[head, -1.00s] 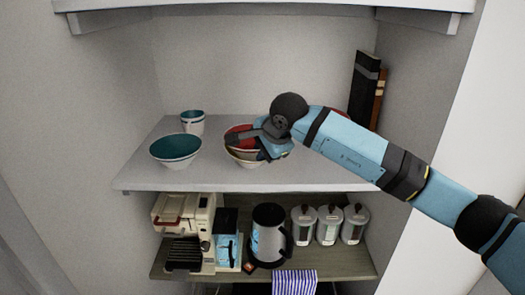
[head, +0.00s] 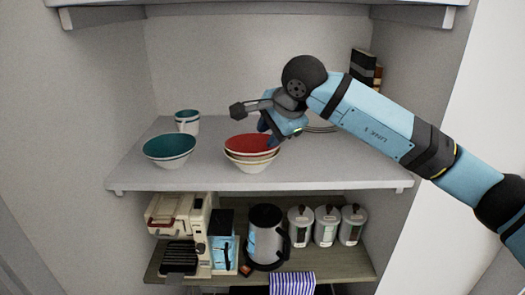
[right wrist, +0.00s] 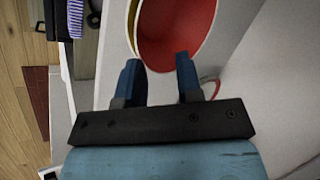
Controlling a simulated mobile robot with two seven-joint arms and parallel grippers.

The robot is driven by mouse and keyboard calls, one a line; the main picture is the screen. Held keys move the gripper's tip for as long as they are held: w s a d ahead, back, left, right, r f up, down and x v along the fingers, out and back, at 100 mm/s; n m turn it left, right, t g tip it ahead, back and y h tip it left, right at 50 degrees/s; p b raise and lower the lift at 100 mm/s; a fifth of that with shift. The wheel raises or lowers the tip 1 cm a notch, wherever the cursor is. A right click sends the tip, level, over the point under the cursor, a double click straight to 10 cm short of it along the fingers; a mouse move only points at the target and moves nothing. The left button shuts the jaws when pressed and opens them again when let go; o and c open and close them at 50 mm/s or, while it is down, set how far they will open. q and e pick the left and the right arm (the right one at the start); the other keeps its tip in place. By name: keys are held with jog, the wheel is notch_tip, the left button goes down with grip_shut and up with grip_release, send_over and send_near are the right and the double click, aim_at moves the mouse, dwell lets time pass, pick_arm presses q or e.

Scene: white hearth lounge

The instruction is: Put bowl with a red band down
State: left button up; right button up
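The bowl with a red inside (head: 252,143) rests upright on top of a stack on the white shelf; at least one more bowl (head: 252,165) shows beneath it. My right gripper (head: 267,125) is at the stack's right rear edge, with a blue finger beside the top bowl's rim. In the right wrist view, its two fingers (right wrist: 159,72) are spread apart at the near rim of the red bowl (right wrist: 178,25), with nothing clamped between them. Whether a finger touches the rim cannot be told. My left gripper is not in view.
A teal-lined bowl (head: 169,147) and a cup (head: 187,121) stand left on the shelf (head: 210,181). A plate-like rim (head: 322,129) shows partly behind my right gripper. Dark books (head: 363,68) stand at the back right. A kettle (head: 265,235) and canisters (head: 327,226) fill the lower shelf.

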jog(key=s+a+f+m+g+y, duration=0.3)
jog(key=s+f+m+y, duration=0.25)
jog(key=s+y, duration=0.2)
jog(key=s+a+f+m+g+y, duration=0.3)
jog(key=s+a+f+m+y, duration=0.1)
jog(key=s+m+y, duration=0.3)
jog(key=s+d+f+m+t+h, duration=0.1)
jog(key=d+f+m+t+h, duration=0.3)
jog(key=d+f+m+t, duration=0.9)
jog(key=s+d+f+m+t+h, duration=0.15)
jog(key=f+m+t+h, duration=0.45)
jog(key=m, duration=1.4)
jog(key=s+d+f+m+g+h, duration=0.2)
jog(key=s+d+f+m+g, duration=0.1)
jog(key=s+f+m, duration=0.3)
jog(key=s+d+f+m+g+h, duration=0.3)
jog(key=s+d+f+m, duration=0.3)
jog(key=s+f, duration=0.4)
notch_tip(320, 180, down, 4)
jog(key=shift+s+d+f+m+g, duration=0.15)
jog(key=shift+s+d+m+g, duration=0.2)
jog(key=shift+g, duration=0.45)
